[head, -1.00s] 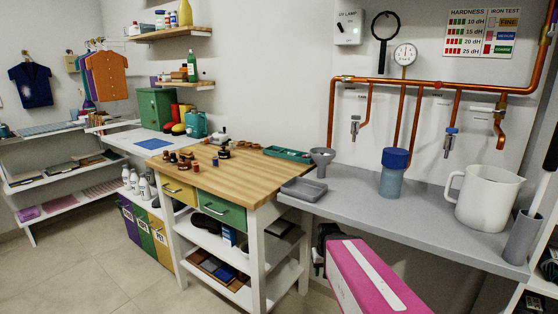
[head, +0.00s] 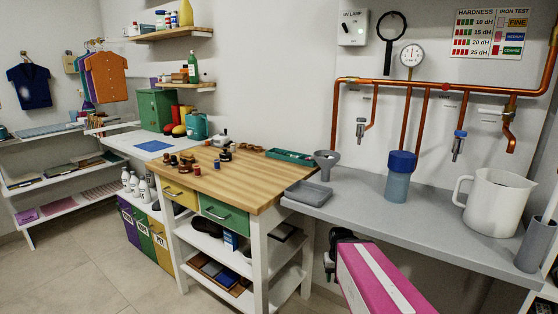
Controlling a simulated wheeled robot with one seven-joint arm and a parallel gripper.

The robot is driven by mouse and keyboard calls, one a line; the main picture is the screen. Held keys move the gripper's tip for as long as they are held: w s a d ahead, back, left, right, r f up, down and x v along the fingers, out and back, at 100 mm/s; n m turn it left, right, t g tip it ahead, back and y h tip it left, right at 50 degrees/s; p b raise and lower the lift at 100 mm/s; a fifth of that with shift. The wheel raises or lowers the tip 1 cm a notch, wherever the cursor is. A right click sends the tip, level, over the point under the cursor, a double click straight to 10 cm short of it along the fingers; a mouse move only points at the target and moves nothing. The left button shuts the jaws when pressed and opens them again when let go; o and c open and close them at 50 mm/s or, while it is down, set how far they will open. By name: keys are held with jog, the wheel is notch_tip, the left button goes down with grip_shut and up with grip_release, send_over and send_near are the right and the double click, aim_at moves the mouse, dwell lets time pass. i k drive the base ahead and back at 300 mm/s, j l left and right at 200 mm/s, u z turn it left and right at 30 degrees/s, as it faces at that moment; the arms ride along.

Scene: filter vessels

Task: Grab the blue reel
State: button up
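Several small reels stand on the wooden worktop (head: 262,180), mostly toward its left and back. A small reel that looks blue (head: 216,164) stands among them near the middle of the group, to the right of a red one (head: 196,170). It is small here, so its exact shade is hard to tell. My arm, with a pink and white link, shows at the bottom centre right. Dark parts at its far end (head: 334,258) hang beside the worktop, below the grey counter. My fingers cannot be made out there, and nothing held is visible. The arm is well away from the reels.
A teal tray (head: 291,156) lies at the worktop's back right. The grey counter (head: 428,207) adjoins on the right, with a grey tray (head: 308,195), a funnel (head: 325,160), a blue-lidded container (head: 398,178) and a white jug (head: 492,204). Open floor lies at front left.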

aim_at(217, 164)
jog(key=k+j, duration=0.1)
jog(key=j, duration=0.35)
jog(key=k+j, duration=0.1)
jog(key=j, duration=0.35)
jog(key=k+j+u, duration=0.1)
jog(key=j, duration=0.35)
jog(key=k+j, duration=0.15)
jog(key=j, duration=0.3)
jog(key=k+j, duration=0.1)
jog(key=j, duration=0.35)
